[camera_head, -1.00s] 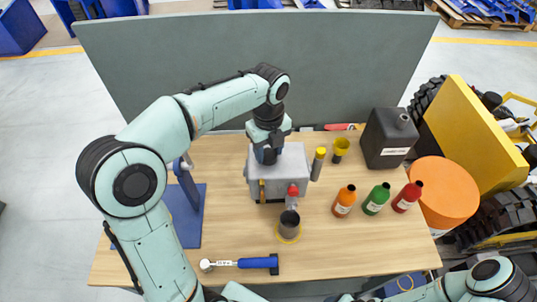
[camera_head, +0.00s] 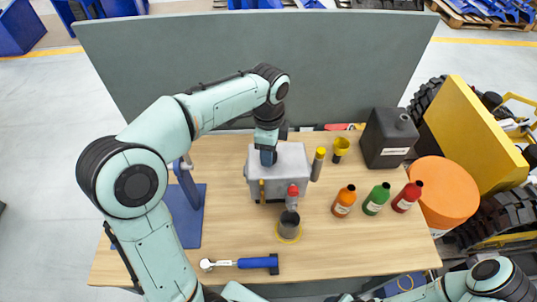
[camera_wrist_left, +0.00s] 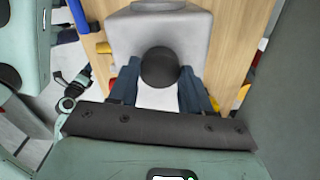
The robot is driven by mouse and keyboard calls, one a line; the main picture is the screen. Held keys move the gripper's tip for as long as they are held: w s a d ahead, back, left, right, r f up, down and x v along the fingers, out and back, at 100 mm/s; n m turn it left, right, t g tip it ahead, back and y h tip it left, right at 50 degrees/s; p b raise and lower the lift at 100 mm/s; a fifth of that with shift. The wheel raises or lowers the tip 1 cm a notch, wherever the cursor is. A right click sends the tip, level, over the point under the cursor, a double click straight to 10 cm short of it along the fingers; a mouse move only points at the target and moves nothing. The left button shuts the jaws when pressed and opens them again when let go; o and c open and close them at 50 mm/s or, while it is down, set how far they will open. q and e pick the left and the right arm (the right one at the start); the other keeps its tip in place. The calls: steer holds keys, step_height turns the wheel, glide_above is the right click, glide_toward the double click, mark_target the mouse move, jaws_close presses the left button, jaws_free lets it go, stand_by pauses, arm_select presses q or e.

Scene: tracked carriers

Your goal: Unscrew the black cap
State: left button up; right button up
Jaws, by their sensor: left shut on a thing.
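The grey metal housing (camera_head: 293,178) stands at the middle of the wooden table, and it fills the top of the left wrist view (camera_wrist_left: 140,30). The round black cap (camera_wrist_left: 159,67) sits on its top. My left gripper (camera_head: 268,157) points down from above onto the housing. In the left wrist view its blue fingers (camera_wrist_left: 159,84) lie on both sides of the cap, shut on it. In the head view the fingers hide the cap. I cannot tell whether the cap has lifted. My right gripper is not in view.
A yellow-capped tube (camera_head: 318,164) stands close right of the housing, a red-topped fitting (camera_head: 292,195) and a dark cup (camera_head: 289,225) in front. Orange (camera_head: 344,202), green (camera_head: 377,199) and red (camera_head: 408,197) bottles stand right. A blue-handled wrench (camera_head: 240,263) lies at the front.

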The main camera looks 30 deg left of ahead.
arm_select(q)
steer(key=n, duration=0.4)
steer(key=shift+n, duration=0.4)
steer(key=n, duration=0.3)
steer(key=o, duration=0.9)
steer(key=shift+o, duration=0.2)
